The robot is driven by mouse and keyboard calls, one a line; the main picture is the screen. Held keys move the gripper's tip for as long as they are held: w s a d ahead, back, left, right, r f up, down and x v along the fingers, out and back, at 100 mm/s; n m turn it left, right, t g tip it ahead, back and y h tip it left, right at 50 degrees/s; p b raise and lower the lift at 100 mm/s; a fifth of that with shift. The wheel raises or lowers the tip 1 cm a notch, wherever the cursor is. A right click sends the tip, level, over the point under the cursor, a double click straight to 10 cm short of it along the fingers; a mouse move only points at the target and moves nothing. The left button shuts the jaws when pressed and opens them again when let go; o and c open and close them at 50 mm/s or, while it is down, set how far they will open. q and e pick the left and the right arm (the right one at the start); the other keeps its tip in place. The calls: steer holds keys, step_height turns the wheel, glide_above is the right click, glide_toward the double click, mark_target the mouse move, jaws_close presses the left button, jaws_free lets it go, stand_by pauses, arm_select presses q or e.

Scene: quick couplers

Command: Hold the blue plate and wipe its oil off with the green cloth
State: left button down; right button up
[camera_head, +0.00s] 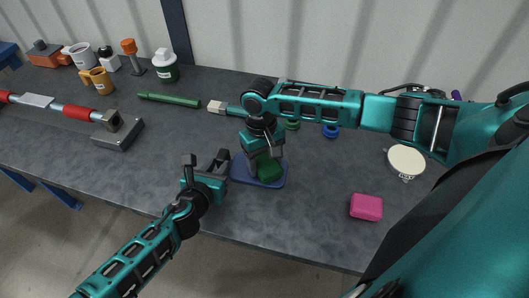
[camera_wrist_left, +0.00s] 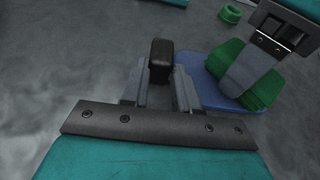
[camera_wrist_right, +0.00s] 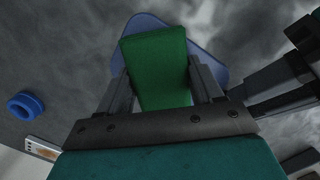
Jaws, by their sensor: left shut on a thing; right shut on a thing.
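The blue plate (camera_head: 241,174) lies flat on the dark bench in the head view; it also shows in the left wrist view (camera_wrist_left: 207,88) and the right wrist view (camera_wrist_right: 146,22). The green cloth (camera_head: 269,170) is a folded block on the plate, clear in the right wrist view (camera_wrist_right: 158,65). My right gripper (camera_head: 264,158) is above the plate, shut on the cloth. The oil cannot be seen; the cloth and my right gripper hide part of the plate.
A pink block (camera_head: 366,207) and a round white gauge (camera_head: 405,162) stand to the right. A vise-like metal block (camera_head: 118,132) sits left. The bench's front edge is near the plate.

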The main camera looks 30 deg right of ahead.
steer(key=shift+f, duration=0.3)
stand_by(0.9)
steer(key=shift+w+a+r, duration=0.2)
steer(key=shift+w+a, duration=0.5)
steer(key=shift+w, duration=0.1)
steer(key=shift+f, duration=0.15)
steer(key=shift+s+d, duration=0.1)
